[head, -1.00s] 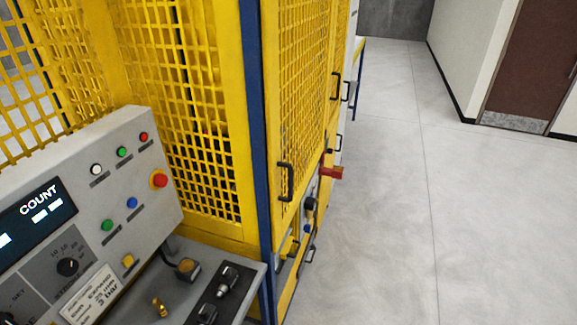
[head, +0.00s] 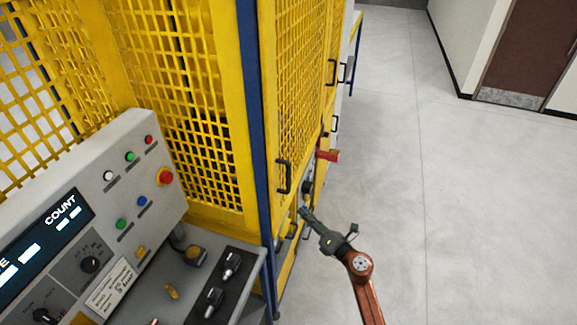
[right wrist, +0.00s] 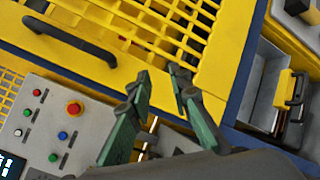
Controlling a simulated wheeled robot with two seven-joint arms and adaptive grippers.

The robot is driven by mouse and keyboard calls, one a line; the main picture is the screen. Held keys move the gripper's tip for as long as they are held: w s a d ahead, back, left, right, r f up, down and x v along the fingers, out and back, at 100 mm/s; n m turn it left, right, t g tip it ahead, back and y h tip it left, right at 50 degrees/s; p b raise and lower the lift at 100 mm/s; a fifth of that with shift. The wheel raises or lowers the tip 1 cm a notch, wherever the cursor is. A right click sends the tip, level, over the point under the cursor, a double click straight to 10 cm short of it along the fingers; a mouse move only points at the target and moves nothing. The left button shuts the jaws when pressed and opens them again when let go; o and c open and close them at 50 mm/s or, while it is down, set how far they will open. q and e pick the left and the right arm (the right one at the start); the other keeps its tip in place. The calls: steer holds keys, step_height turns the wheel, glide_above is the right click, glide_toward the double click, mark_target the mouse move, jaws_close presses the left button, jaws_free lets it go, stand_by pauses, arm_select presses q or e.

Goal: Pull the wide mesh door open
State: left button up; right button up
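The near yellow mesh door (head: 300,95) on the side of the cage appears closed, flush with its frame. Its black bar handle (head: 284,177) is low on the door, near the blue corner post. In the right wrist view the handle (right wrist: 70,40) is at the upper left on the yellow frame. My right gripper (head: 306,213) is below and right of the handle, apart from it. In the right wrist view my right gripper (right wrist: 161,74) has its green fingers parted with nothing between them.
A grey control panel (head: 150,205) with buttons stands at the left, above a grey ledge. A red part (head: 328,155) juts from the cage side beyond the handle. Another black handle (head: 331,72) is farther along. The pale floor (head: 450,220) at the right is clear.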

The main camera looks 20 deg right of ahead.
step_height(320, 180, up, 17)
steer(key=a+n+p, duration=0.2)
steer(key=n+p, duration=0.1)
steer(key=n, duration=0.7)
arm_select(q)
steer(key=shift+s+d+r+p, duration=0.1)
steer(key=shift+r+p, duration=0.1)
steer(key=shift+r, duration=1)
steer(key=shift+s+d+r+p, duration=0.1)
steer(key=shift+r+p, duration=0.1)
steer(key=shift+r, duration=1)
arm_select(e)
steer(key=shift+a+x, duration=0.2)
steer(key=shift+x, duration=1.5)
steer(key=shift+a+x, duration=0.2)
steer(key=shift+x, duration=1.5)
steer(key=shift+s+f, duration=0.15)
steer(key=shift+c, duration=0.2)
jaws_close()
arm_select(q)
steer(key=shift+a, duration=0.1)
